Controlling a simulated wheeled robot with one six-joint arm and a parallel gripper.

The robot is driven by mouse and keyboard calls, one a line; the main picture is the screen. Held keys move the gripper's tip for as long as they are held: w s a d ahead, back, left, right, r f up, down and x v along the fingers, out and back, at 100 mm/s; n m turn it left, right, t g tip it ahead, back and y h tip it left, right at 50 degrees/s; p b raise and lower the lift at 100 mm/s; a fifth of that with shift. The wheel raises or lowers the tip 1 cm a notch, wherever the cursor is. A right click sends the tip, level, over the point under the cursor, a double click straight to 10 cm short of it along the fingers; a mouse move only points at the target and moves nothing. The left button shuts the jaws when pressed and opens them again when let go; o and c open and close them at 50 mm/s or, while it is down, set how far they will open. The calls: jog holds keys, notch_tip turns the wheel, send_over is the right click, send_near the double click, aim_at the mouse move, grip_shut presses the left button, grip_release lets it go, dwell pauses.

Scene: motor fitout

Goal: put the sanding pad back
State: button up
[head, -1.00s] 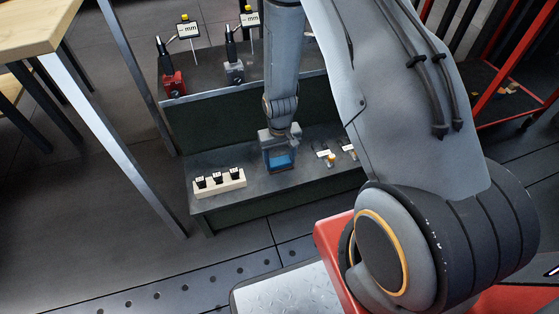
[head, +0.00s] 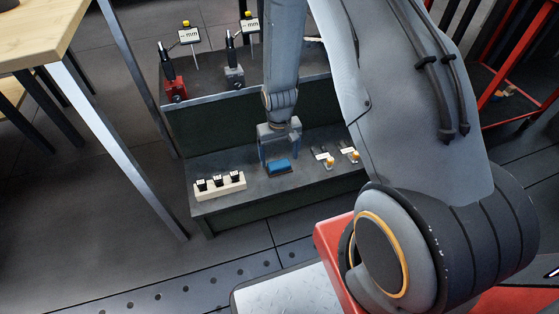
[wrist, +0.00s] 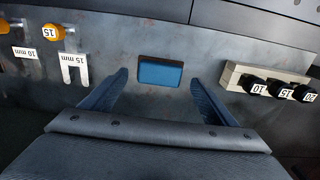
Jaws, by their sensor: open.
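The sanding pad is a blue block with a dark underside (head: 279,166), lying flat on the lower shelf. In the wrist view the pad (wrist: 160,72) sits just beyond and between the fingertips, apart from both. My gripper (head: 277,160) is open and empty, above the pad with a finger to each side. In the wrist view my gripper's two blue-grey fingers (wrist: 159,78) are spread wider than the pad.
On the lower shelf (head: 230,206), a pale block with several black-capped pieces (head: 220,185) stands left of the pad. Labelled spacers with yellow knobs (head: 328,162) lie to the right. The upper shelf holds red (head: 172,85) and grey (head: 234,72) tools with "mm" signs.

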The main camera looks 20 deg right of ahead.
aim_at(279, 165)
notch_tip(279, 165, up, 8)
jog(key=p, duration=0.2)
jog(key=s+a+r+n, duration=0.1)
jog(key=s+a+r, duration=0.2)
jog(key=a+r, duration=0.35)
jog(key=s+a+r+n, duration=0.2)
jog(key=s+a+r, duration=0.2)
jog(key=a+r, duration=0.25)
jog(key=s+a+r+n, duration=0.1)
jog(key=s+a+r, duration=0.2)
jog(key=s+r, duration=0.3)
jog(key=s+a+r+n, duration=0.2)
jog(key=s+r, duration=0.4)
jog(key=s, duration=0.5)
jog(key=shift+s+a+y, duration=0.25)
jog(key=shift+a+y, duration=0.05)
jog(key=shift+a, duration=0.35)
jog(key=shift+r, duration=0.1)
jog(key=d+r+m+p, duration=0.3)
jog(key=d+r+p, duration=0.6)
jog(key=r+p, duration=0.3)
jog(key=d+r+m+p, duration=0.3)
jog(key=d+r+p, duration=0.7)
jog(key=r+p, duration=0.2)
jog(key=p, duration=0.2)
jog(key=shift+s+r+p, duration=0.15)
jog(key=shift+s+p, duration=0.1)
jog(key=shift+p, duration=0.1)
